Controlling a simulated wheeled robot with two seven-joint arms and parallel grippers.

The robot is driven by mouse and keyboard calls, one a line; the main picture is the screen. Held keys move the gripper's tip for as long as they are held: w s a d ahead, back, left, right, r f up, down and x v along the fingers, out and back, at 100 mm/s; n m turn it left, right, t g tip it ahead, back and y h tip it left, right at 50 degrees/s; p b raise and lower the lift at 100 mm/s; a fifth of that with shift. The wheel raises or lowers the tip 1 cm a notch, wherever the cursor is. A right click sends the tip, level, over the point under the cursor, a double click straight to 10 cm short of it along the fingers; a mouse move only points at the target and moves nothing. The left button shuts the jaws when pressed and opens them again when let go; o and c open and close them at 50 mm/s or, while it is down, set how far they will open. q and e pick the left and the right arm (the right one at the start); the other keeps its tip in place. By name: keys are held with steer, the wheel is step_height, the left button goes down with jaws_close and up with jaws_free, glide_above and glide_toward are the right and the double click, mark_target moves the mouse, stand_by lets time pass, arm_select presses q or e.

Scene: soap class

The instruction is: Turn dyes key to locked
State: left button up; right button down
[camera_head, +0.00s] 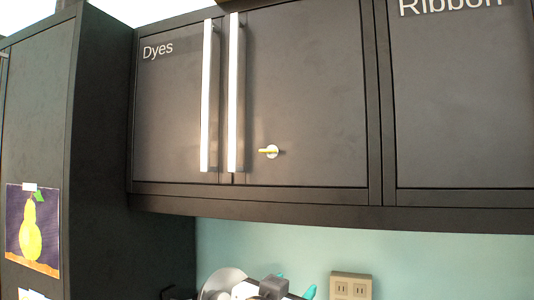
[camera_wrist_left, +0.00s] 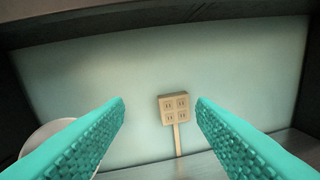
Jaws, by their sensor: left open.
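The Dyes cabinet (camera_head: 175,110) is dark, hangs on the wall, and has two closed doors with long pale vertical handles. A small brass key (camera_head: 268,151) sits in a round lock on its right door, to the right of the handles, and points sideways to the left. My left gripper (camera_head: 294,291) shows at the bottom of the head view, below the cabinet and apart from the key. In the left wrist view its two teal fingers (camera_wrist_left: 160,103) are spread with nothing between them. The key is not in the wrist view. My right gripper is not in view.
A Ribbon cabinet (camera_head: 460,100) adjoins on the right. A tall dark cabinet (camera_head: 40,110) with a pear picture (camera_head: 31,232) stands at the left. A beige outlet (camera_head: 351,287) is on the teal wall below. The space before the Dyes doors looks clear.

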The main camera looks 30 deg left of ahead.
arm_select(q)
steer(key=s+a+r+n+t+y, duration=0.15)
steer(key=s+r, duration=0.25)
steer(key=r, duration=0.7)
steer(key=n+t+y, duration=0.2)
steer(key=t, duration=0.1)
glide_toward(266, 152)
steer(key=p+x, duration=0.4)
steer(key=x, duration=0.4)
steer(key=shift+w+r, duration=0.1)
steer(key=shift+r, duration=0.1)
steer(key=shift+w+a+r+m+p, duration=0.15)
steer(key=shift+w+m+p, duration=0.1)
steer(key=shift+w+p, duration=0.25)
steer(key=shift+w, duration=0.1)
steer(key=shift+c, duration=0.5)
jaws_close()
